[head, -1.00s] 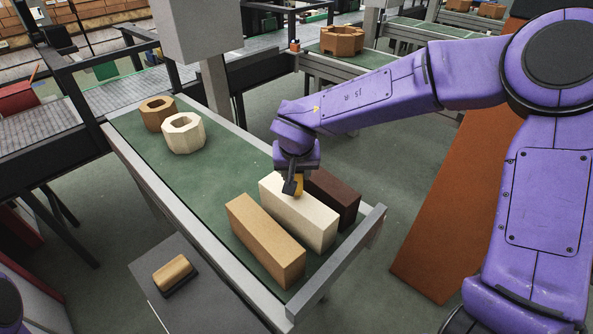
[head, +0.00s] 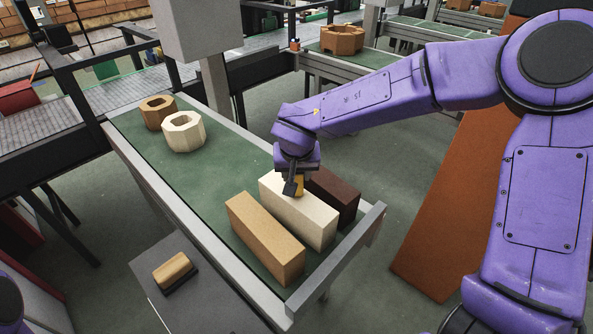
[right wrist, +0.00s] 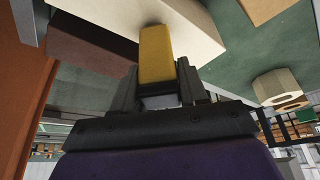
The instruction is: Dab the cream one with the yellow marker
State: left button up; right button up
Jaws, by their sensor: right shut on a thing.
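A long cream brick (head: 305,222) lies on the green conveyor between a tan brick (head: 264,240) and a dark brown brick (head: 333,199). My right gripper (head: 294,186) is over the far end of the cream brick. It is shut on the yellow marker (head: 299,185), a blocky piece that also shows between the fingers in the right wrist view (right wrist: 157,58). There, the marker's end meets the cream brick's face (right wrist: 190,22) or is very close to it; I cannot tell if they touch. My left gripper is out of view.
A cream octagonal ring (head: 184,145) and a brown ring (head: 157,126) stand at the far end of the conveyor (head: 175,165). A wood-topped eraser-like block (head: 172,270) lies on a grey stand at front left. A metal end bar (head: 335,264) closes the near end.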

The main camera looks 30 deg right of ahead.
jog(key=shift+s+p, duration=0.1)
jog(key=shift+p, duration=0.5)
dwell(1.9)
notch_tip(320, 180, up, 5)
jog(key=p, duration=0.7)
notch_tip(320, 180, up, 2)
jog(key=shift+r+p, duration=0.1)
jog(key=shift+p, duration=1.05)
